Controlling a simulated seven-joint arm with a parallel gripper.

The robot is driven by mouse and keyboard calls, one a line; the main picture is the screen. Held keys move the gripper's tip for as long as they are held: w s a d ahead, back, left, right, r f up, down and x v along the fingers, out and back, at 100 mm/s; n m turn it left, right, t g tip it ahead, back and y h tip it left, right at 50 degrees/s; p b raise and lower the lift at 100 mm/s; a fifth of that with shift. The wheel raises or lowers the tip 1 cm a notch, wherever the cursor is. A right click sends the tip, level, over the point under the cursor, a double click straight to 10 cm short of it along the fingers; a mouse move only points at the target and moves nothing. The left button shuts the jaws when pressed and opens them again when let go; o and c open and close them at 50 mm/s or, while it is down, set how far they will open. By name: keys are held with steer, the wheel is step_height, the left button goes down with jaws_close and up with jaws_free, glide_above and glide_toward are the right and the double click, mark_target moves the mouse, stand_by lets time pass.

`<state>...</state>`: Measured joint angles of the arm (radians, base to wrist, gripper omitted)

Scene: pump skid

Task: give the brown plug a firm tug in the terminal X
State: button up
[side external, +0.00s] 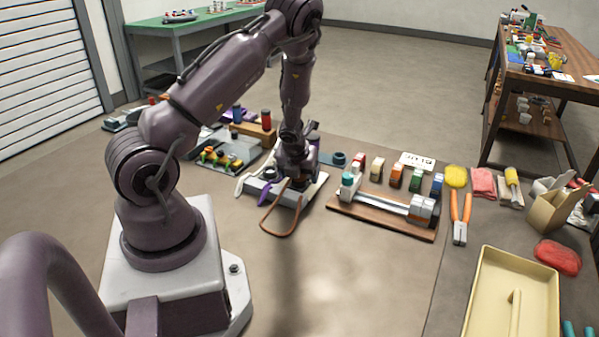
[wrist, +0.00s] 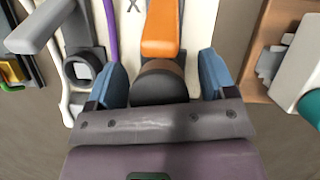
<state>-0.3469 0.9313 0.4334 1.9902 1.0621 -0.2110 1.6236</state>
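The brown plug (wrist: 160,72) is a dark, rounded body with a brown band. Its orange-brown lead (wrist: 162,28) runs away up the wrist view, and a brown cable (side external: 280,234) loops in front of the block in the side view. My gripper (wrist: 162,75) is low over the pale terminal block (side external: 312,188). Its blue fingers stand on either side of the plug, with gaps visible between them and it. A dark X mark (wrist: 132,5) shows on the pale surface by the lead. The plug's seat is hidden under my gripper.
A purple cable (wrist: 109,25) and a grey ring-shaped part (wrist: 80,71) lie left of the plug. A wooden board with a metal cylinder assembly (side external: 385,205) is close on the right. Orange pliers (side external: 460,220) and a yellow tray (side external: 483,295) are farther right.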

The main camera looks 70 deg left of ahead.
steer(key=shift+r, duration=0.1)
steer(key=s+d+r+n+g, duration=0.1)
steer(key=s+d+r+n, duration=0.25)
steer(key=r+n, duration=0.3)
steer(key=s+d+r+n+g, duration=0.1)
steer(key=s+d+r+n, duration=0.1)
steer(key=d+r+n, duration=0.35)
steer(key=s+d+r+n, duration=0.2)
steer(key=s+r+n, duration=0.1)
steer(key=r+n, duration=0.45)
steer(key=s+d+r+n+t+h, duration=0.1)
steer(key=d+r+n+t, duration=0.1)
steer(key=d+r, duration=0.4)
steer(key=s+d+r+n+t+h, duration=0.1)
steer(key=d+r+n+t+h, duration=0.1)
steer(key=d+r, duration=0.5)
steer(key=d+n+t, duration=0.1)
steer(key=d, duration=0.4)
steer(key=shift+s+h, duration=0.15)
steer(key=shift+h, duration=0.15)
